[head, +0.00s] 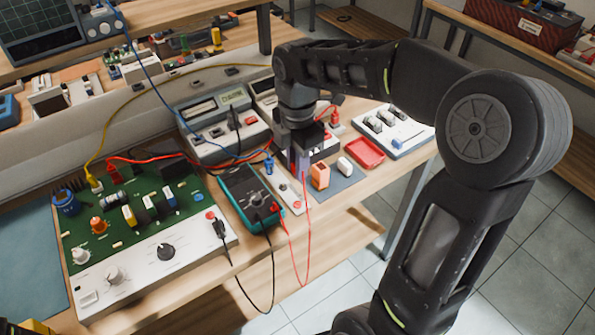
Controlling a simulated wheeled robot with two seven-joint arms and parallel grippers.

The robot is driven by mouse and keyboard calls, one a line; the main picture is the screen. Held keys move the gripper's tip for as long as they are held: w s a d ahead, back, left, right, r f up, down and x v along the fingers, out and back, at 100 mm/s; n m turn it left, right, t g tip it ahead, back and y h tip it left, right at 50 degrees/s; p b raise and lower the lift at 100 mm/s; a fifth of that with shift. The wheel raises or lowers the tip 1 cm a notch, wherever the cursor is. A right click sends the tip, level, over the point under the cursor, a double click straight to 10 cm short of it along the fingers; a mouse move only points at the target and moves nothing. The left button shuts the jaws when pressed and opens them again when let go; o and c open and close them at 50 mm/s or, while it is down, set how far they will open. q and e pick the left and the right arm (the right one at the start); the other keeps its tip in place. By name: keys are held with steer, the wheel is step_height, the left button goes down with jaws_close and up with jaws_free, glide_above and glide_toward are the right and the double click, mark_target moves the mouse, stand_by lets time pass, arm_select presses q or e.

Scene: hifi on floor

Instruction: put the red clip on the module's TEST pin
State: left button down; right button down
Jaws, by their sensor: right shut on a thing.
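My right gripper (299,160) reaches down from the right arm and is shut on the red clip, held just above the white strip (281,188) beside the meter. The fingers mostly hide the clip; its red lead (308,235) hangs in a loop over the bench's front edge to the teal meter (249,197). The module, a green circuit board (130,240) with a white front panel (140,275), lies left of the meter. A black clip (219,228) sits at the panel's right end, near a red spot (210,215). I cannot read a TEST label. My left gripper is not seen.
An orange block (320,176) and a white block (345,166) stand on a blue-grey mat just right of my gripper. A red tray (365,153) and a white switch box (393,131) lie farther right. Grey instruments (222,120) stand behind. Red and yellow leads cross the bench.

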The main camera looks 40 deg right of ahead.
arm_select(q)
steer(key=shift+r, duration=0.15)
arm_select(e)
steer(key=shift+r, duration=0.1)
stand_by(0.4)
